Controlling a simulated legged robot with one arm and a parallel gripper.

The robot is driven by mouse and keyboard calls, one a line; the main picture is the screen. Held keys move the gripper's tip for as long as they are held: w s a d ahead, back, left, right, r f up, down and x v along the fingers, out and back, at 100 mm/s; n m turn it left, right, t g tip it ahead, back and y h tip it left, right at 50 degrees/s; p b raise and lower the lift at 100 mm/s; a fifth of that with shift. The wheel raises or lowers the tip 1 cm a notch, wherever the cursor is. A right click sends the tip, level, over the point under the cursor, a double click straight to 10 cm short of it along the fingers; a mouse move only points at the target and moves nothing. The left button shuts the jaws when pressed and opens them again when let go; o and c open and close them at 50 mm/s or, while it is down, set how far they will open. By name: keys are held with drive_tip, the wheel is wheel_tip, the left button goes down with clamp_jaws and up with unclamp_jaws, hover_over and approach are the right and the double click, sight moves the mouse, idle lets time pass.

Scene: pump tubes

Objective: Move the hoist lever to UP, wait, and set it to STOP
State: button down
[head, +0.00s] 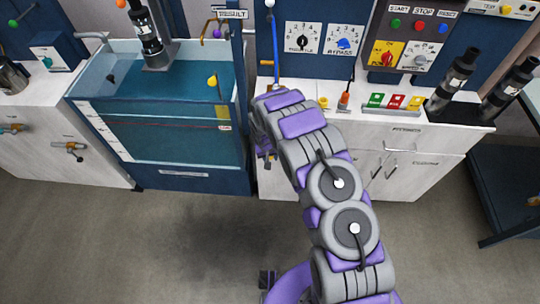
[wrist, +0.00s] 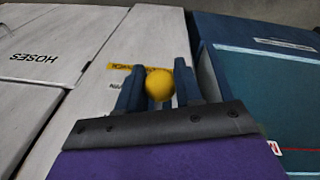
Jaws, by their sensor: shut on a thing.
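A round yellow knob (wrist: 159,84) sits between the two dark fingers of my gripper (wrist: 158,78) in the wrist view. My gripper is shut on this knob, which appears to be the hoist lever's end. A yellow label strip (wrist: 124,66) with small dark print lies behind it on the pale panel, partly covered by the fingers; I cannot read it. The lever's shaft and exact position are hidden. In the head view my gripper (head: 266,155) is low against the cabinet front, just right of the tank, mostly covered by my arm.
A blue water tank (head: 165,165) with a dark pump (head: 148,38) above it stands left of my gripper. Right are a white cabinet (head: 405,165), colored buttons (head: 395,101) and dark cylinders (head: 455,80). Open grey floor (head: 150,250) lies in front.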

drive_tip(key=shift+s+f, duration=0.25)
drive_tip(key=shift+f, duration=0.65)
drive_tip(key=c, duration=0.8)
unclamp_jaws()
drive_tip(key=shift+w, duration=0.1)
drive_tip(key=shift+r, duration=0.2)
drive_tip(key=shift+r, duration=0.3)
wheel_tip(320, 180, up, 16)
drive_tip(key=s+a+p, duration=0.1)
drive_tip(key=s+p, duration=0.1)
drive_tip(key=p, duration=0.1)
drive_tip(key=shift+s+a, duration=0.2)
drive_tip(key=shift+a, duration=0.1)
